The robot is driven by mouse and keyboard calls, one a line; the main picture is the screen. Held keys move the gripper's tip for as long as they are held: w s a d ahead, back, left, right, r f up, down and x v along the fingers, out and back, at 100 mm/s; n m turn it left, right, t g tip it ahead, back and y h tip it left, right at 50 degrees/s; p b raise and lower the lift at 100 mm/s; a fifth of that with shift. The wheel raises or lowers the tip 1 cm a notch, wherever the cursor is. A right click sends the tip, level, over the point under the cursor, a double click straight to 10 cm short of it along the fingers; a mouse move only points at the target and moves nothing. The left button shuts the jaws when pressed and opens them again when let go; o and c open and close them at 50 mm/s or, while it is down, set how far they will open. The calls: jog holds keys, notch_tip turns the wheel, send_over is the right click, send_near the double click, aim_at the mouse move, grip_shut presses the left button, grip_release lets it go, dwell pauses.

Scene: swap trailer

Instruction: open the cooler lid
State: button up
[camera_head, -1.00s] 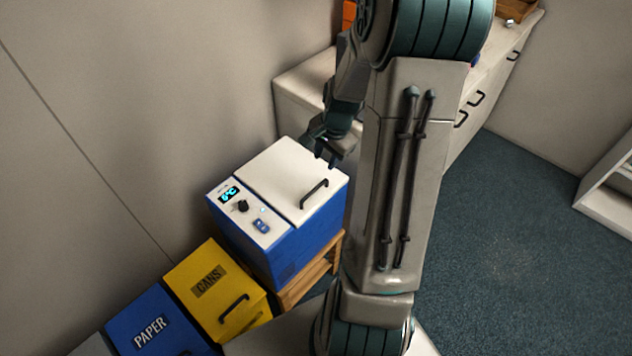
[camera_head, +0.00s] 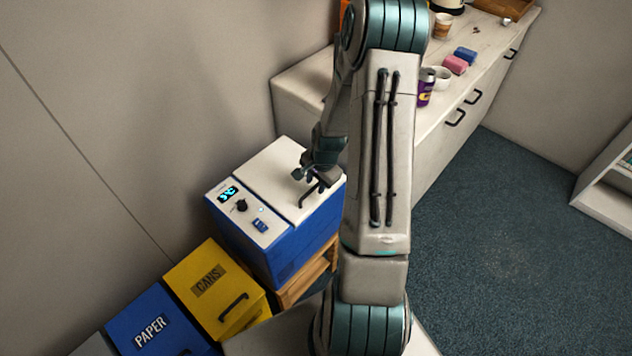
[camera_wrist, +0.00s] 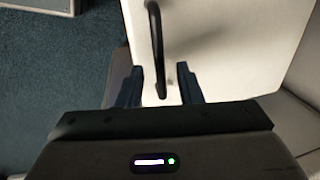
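The cooler (camera_head: 275,240) is a blue box with a white lid (camera_head: 275,172), and the lid lies closed. A black handle (camera_head: 308,195) stands on the lid near its right edge. My gripper (camera_head: 310,178) is over the lid right at the handle and partly covers it. In the wrist view my gripper (camera_wrist: 162,90) is open, with one dark finger on each side of the handle (camera_wrist: 156,45). The handle's end lies between the fingers with gaps on both sides. The white lid (camera_wrist: 225,45) fills much of that view.
The cooler stands on a wooden stand (camera_head: 308,275) against the wall. A yellow CANS bin (camera_head: 215,290) and a blue PAPER bin (camera_head: 155,325) are in front of it. A counter (camera_head: 300,90) behind holds a purple can (camera_head: 426,88) and sponges. The floor at right is clear.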

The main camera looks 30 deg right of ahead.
jog(key=shift+f, duration=0.3)
grip_shut()
jog(key=shift+w+r, duration=0.1)
jog(key=shift+r, duration=0.1)
